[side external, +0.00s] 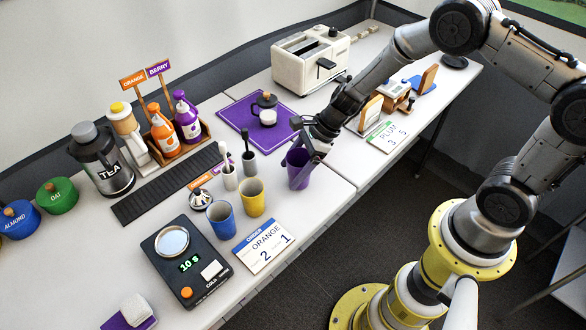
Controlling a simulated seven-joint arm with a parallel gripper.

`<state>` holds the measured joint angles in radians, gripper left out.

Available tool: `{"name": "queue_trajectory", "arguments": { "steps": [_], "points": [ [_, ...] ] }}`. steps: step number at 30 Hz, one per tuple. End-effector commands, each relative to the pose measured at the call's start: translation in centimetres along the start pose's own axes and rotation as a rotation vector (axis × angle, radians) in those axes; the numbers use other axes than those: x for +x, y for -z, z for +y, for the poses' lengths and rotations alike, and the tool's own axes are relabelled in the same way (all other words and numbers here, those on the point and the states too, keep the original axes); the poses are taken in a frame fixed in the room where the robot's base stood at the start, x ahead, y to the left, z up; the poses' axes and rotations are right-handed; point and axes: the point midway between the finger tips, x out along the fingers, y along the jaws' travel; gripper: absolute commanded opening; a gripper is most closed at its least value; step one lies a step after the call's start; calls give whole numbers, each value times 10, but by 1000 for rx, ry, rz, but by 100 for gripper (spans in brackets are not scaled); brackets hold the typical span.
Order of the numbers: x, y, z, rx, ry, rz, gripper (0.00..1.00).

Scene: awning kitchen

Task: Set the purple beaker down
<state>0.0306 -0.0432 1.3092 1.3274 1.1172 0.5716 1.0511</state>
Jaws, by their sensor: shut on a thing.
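The purple beaker (298,173) is at the right end of the row of cups, near the front edge of the counter (325,190). My gripper (306,151) is shut on its upper part from above, and the fingers hide part of the rim. The beaker looks roughly upright. I cannot tell whether its base touches the counter or hangs just above it.
A yellow cup (251,197) and a blue cup (221,220) stand to the left. An order card (264,246) lies in front of them. A purple mat (236,112) with a small pot is behind, and a toaster (310,62) stands farther back. A PLUM card (388,137) lies right.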

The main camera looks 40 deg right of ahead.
Motion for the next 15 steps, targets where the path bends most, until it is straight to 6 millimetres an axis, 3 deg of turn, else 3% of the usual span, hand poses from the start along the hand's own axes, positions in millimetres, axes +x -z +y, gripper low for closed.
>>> {"name": "queue_trajectory", "arguments": {
  "steps": [13, 14, 15],
  "points": [
    [6, 4, 0, 0, 0, 1, 28],
    [6, 4, 0, -1, 1, 1, 85],
    [5, 4, 0, -1, 1, 1, 93]
  ]
}}
